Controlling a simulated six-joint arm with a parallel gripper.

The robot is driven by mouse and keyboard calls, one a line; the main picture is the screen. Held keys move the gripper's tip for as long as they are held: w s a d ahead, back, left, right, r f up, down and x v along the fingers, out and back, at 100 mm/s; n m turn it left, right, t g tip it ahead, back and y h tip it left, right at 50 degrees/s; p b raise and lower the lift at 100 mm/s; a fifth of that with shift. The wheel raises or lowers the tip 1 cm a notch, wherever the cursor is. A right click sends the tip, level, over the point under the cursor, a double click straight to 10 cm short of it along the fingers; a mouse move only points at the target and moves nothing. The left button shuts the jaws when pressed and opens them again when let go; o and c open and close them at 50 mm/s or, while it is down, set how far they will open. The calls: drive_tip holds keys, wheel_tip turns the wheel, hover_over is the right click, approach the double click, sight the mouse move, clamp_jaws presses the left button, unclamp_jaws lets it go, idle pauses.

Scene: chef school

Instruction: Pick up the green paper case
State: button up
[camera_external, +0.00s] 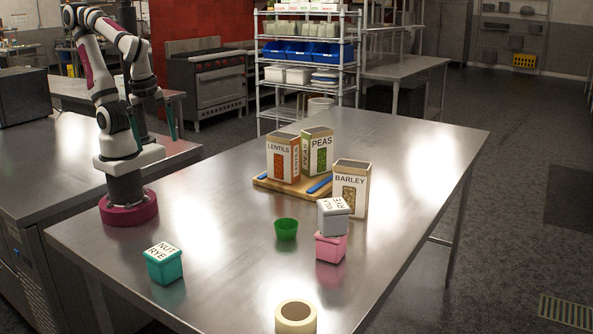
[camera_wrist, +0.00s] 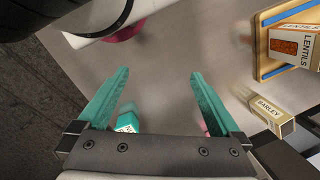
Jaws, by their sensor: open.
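The green paper case (camera_external: 286,229) is a small fluted cup. It stands upright on the steel table, near the middle, left of the pink box. I cannot make it out in the wrist view. My gripper (camera_wrist: 158,75) has two teal fingers spread wide apart with nothing held between their tips. In the external view the gripper is raised beside my folded arm at the left, well away from the case and partly hidden by the arm.
A teal box (camera_external: 165,265) stands at front left. A grey box (camera_external: 333,218) sits on a pink box (camera_external: 330,247) right of the case. The barley box (camera_external: 350,189) is behind them. Lentils (camera_external: 283,158) and peas (camera_external: 317,150) boxes stand on a board (camera_external: 268,184). A cream roll (camera_external: 295,318) is in front.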

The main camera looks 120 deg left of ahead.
sight(292, 233)
idle(0.4)
drive_tip(key=w+a+f+t+y, duration=0.1)
drive_tip(key=w+a+f+t, duration=0.25)
drive_tip(key=w+a, duration=0.65)
drive_tip(key=w+a+f+t+y, duration=0.1)
drive_tip(key=w+a+f+t, duration=0.25)
drive_tip(key=w+a, duration=0.7)
drive_tip(key=f+t+h, duration=0.1)
drive_tip(key=f+h, duration=0.1)
drive_tip(key=s+d+f+t+h, duration=0.1)
drive_tip(key=f+t+h, duration=0.1)
drive_tip(key=f+h, duration=0.1)
drive_tip(key=d+f+t+h, duration=0.1)
drive_tip(key=f+h, duration=0.2)
drive_tip(key=shift+s+d+f+n+t, duration=0.1)
drive_tip(key=shift+s+d+n+t, duration=0.1)
drive_tip(key=shift+n+t, duration=0.15)
drive_tip(key=shift+s+d+n+h, duration=0.1)
drive_tip(key=shift+d+n+h, duration=0.15)
drive_tip(key=shift+h, duration=0.05)
drive_tip(key=x, duration=1)
drive_tip(key=r+x, duration=0.1)
drive_tip(key=x, duration=0.4)
drive_tip(key=shift+w+f, duration=0.1)
drive_tip(key=shift+w, duration=0.35)
drive_tip(key=c, duration=1.2)
drive_tip(key=shift+o, duration=0.2)
